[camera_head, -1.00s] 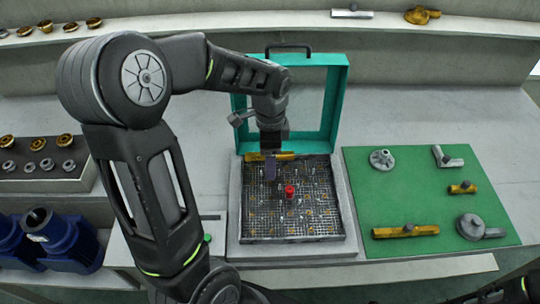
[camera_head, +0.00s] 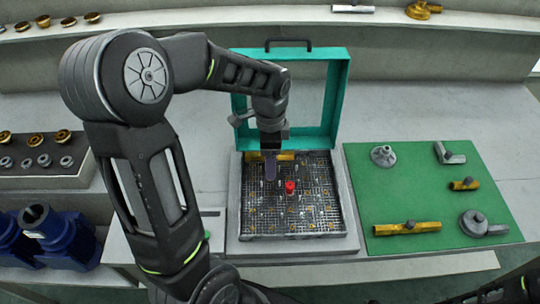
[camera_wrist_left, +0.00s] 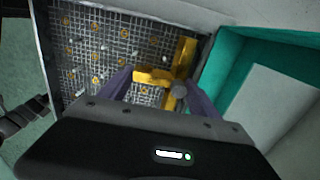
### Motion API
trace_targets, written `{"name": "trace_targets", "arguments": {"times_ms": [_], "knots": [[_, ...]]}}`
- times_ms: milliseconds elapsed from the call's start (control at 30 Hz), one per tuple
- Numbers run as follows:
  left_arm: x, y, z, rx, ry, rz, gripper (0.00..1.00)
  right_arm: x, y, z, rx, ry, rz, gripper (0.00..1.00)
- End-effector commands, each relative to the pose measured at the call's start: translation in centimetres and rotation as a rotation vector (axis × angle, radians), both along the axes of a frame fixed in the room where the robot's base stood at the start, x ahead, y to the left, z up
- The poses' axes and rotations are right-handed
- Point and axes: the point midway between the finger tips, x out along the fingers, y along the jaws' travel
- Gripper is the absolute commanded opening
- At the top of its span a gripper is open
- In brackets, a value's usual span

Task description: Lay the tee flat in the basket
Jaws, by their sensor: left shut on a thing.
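The brass tee (camera_head: 284,156) is at the back edge of the mesh basket (camera_head: 250,228), in front of the teal frame. In the left wrist view the tee (camera_wrist_left: 184,56) shows its yellow bar, a yellow part reaching left and a grey round end. My left gripper (camera_head: 270,165) is shut on the tee; in the wrist view its purple fingers (camera_wrist_left: 160,84) stand on either side of it. The tee is over the mesh at the basket's back; I cannot tell whether it touches the mesh. My right gripper is out of view.
A red piece (camera_head: 290,187) stands in the basket's middle. The teal frame (camera_head: 338,100) stands upright behind the basket. A green mat (camera_head: 385,190) with several fittings lies right. A dark tray (camera_head: 40,170) of rings and blue motors (camera_head: 60,240) are left.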

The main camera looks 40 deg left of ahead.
Motion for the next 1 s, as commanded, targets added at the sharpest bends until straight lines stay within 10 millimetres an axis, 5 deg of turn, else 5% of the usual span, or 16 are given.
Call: {"name": "trace_targets", "arguments": {"times_ms": [1000], "knots": [[0.0,0.0,-2.3,0.0,-0.001,0.0,0.0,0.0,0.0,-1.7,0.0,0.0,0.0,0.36]]}}
